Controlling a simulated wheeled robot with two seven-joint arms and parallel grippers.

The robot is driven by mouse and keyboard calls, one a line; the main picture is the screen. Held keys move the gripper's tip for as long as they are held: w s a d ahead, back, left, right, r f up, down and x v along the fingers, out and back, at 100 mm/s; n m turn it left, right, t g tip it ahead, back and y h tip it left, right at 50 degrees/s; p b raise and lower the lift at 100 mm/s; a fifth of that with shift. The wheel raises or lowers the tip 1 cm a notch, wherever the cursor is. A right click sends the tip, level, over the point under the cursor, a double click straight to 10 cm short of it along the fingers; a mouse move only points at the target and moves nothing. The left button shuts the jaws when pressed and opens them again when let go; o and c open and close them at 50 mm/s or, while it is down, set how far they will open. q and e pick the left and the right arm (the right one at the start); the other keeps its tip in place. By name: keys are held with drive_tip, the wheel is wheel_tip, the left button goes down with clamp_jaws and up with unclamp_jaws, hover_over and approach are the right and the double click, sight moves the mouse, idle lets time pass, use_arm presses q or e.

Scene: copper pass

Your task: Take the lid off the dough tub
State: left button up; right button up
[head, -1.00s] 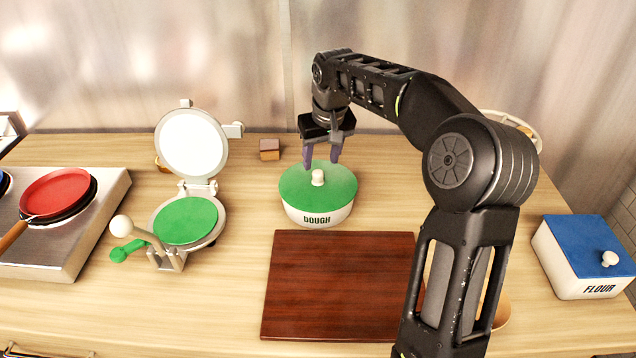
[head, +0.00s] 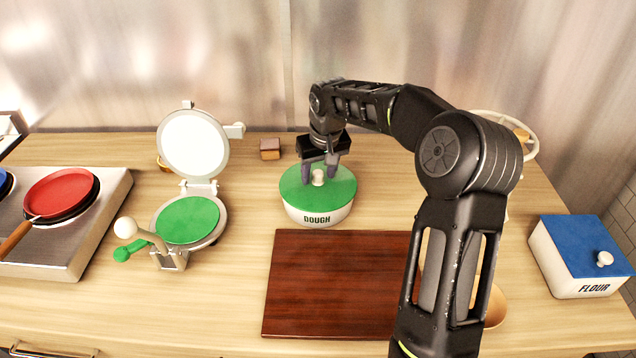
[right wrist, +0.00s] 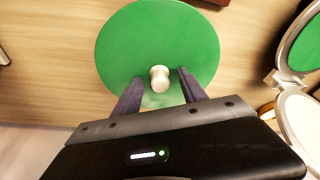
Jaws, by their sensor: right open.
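The dough tub (head: 318,216) is round and white with the word DOUGH on its front. It stands on the counter behind the dark red board. Its green lid (head: 340,190) with a pale round knob (head: 318,177) sits on top. My right gripper (head: 320,178) is open and points down, with a finger on each side of the knob. In the right wrist view the knob (right wrist: 159,79) lies between the spread fingertips, over the green lid (right wrist: 125,55); I cannot tell whether either finger touches it. My left gripper is out of view.
A dark red board (head: 335,285) lies in front of the tub. A tortilla press (head: 187,220) stands open to the left, beside a stove (head: 85,235) with a red pan (head: 60,193). A flour box (head: 580,258) with a blue lid is at right. A small brown block (head: 270,149) lies behind.

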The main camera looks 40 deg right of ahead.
drive_tip(key=shift+c, duration=0.2)
clamp_jaws()
idle(0.6)
